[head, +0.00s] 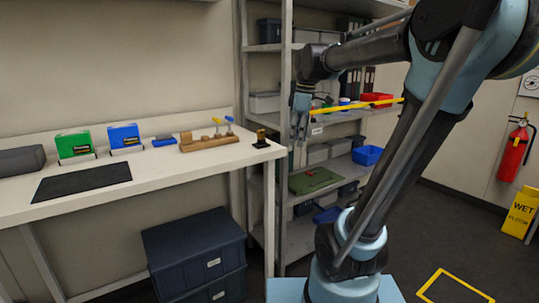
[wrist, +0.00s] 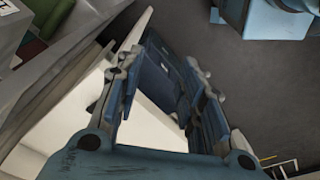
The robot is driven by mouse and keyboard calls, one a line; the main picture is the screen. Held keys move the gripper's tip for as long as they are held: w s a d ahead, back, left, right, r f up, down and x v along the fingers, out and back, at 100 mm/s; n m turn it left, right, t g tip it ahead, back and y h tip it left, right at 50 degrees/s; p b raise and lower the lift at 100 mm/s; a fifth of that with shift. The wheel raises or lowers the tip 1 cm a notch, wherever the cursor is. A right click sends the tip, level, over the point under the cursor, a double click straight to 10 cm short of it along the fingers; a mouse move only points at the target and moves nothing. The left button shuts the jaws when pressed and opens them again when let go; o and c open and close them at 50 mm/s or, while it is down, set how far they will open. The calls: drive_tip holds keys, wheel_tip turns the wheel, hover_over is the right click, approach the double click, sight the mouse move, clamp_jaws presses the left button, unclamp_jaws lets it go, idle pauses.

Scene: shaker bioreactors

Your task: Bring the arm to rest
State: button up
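My gripper (head: 300,122) hangs fingers down from my bent arm in the head view, in front of the shelf rack and to the right of the workbench's end. In the wrist view my gripper (wrist: 163,68) has its two fingers spread apart with nothing between them. Behind the fingers lie the white bench edge (wrist: 150,118) and a dark blue storage box (wrist: 158,70) on the floor, both at a distance. No object is held.
The workbench (head: 160,180) carries a green box (head: 73,144), a blue box (head: 125,137), a wooden rack (head: 208,144) and a black mat (head: 82,182). The shelf rack (head: 285,190) stands close behind my arm. A fire extinguisher (head: 513,152) and yellow wet-floor sign (head: 519,212) are right.

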drive_tip(key=s+d+f+m, duration=0.4)
drive_tip(key=s+f+m, duration=0.3)
drive_tip(key=s+f, duration=0.2)
drive_tip(key=s+d+f+m+t+h, duration=0.1)
drive_tip(key=s+d+f+m, duration=0.4)
drive_tip(key=f, duration=0.8)
drive_tip(key=s+m, duration=0.2)
drive_tip(key=s, duration=0.2)
drive_tip(key=shift+s+f, duration=0.25)
drive_tip(key=shift+s, duration=0.05)
